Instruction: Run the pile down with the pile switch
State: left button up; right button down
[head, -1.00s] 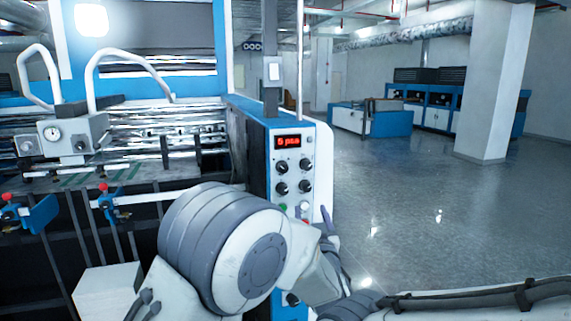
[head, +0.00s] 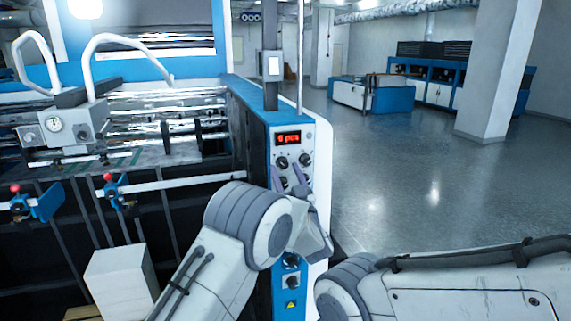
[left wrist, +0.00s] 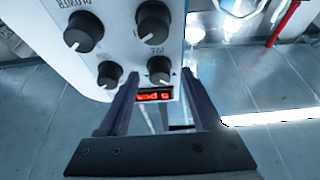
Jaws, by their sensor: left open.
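The blue and white control panel (head: 309,215) stands at the right end of the machine, with a red lit display (head: 288,138) and black rotary knobs (head: 305,160). My left gripper (head: 288,172) is in front of the panel, below the display, its fingers pointing up and covering part of the knobs. In the left wrist view the open fingers (left wrist: 162,80) are empty, with the display (left wrist: 153,96) and several knobs (left wrist: 153,22) beyond them. I cannot tell which knob is the pile switch. A white block, perhaps the pile (head: 115,275), stands low at left. My right gripper is out of view.
More knobs (head: 291,282) sit low on the panel beside my left arm. Red-topped blue clamps (head: 115,190) and white curved handles (head: 125,42) are on the machine at left. Open floor (head: 420,180) lies to the right, with a pillar (head: 492,70) beyond.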

pick_arm(q)
jog(key=shift+w+a+r, duration=0.1)
jog(key=shift+w, duration=0.2)
grip_shut()
